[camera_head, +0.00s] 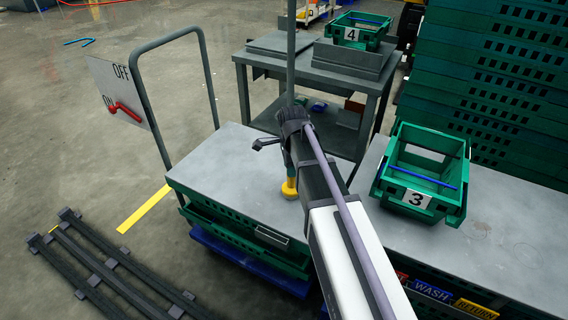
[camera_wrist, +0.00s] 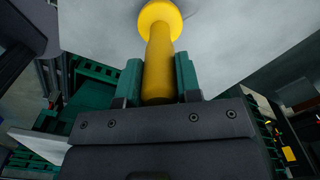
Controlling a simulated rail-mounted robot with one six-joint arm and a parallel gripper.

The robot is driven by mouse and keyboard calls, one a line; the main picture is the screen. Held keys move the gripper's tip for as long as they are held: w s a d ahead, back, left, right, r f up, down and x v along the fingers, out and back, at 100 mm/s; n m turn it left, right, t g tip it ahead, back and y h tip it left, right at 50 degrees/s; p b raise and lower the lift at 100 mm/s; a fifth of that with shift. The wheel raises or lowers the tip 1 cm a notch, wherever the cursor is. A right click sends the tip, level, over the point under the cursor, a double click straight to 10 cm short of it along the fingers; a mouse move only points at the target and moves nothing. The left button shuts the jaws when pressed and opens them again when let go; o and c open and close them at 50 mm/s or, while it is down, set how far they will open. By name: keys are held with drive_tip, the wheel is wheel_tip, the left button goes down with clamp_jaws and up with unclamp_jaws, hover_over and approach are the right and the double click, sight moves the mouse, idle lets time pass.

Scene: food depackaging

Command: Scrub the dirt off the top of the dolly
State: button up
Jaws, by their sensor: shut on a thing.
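The dolly has a flat grey top (camera_head: 225,170) with a tubular handle (camera_head: 207,75) at its far left end. The grey surface also fills the upper part of the wrist view (camera_wrist: 230,30). I make out no distinct dirt patch on it, only faint uneven shading. My gripper (camera_wrist: 158,80) is shut on a yellow tool, with green fingers on both sides of its handle (camera_wrist: 158,65). The tool's round yellow head (camera_head: 289,189) points down at the grey top near its right part. I cannot tell whether it touches. My arm hides part of the surface.
A green crate marked 3 (camera_head: 418,190) stands on the grey bench (camera_head: 490,230) at right. A grey table (camera_head: 310,75) behind carries a crate marked 4 (camera_head: 358,32). An OFF/ON sign with a red lever (camera_head: 125,110) is left of the handle. Dark rails (camera_head: 105,265) lie front left.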

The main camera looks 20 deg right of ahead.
drive_tip(key=shift+s+d, duration=0.4)
drive_tip(key=shift+w+a, duration=0.1)
drive_tip(key=w+a, duration=0.5)
drive_tip(key=shift+w+a, duration=0.35)
drive_tip(key=shift+w, duration=0.05)
wheel_tip(320, 180, up, 6)
drive_tip(key=p, duration=0.6)
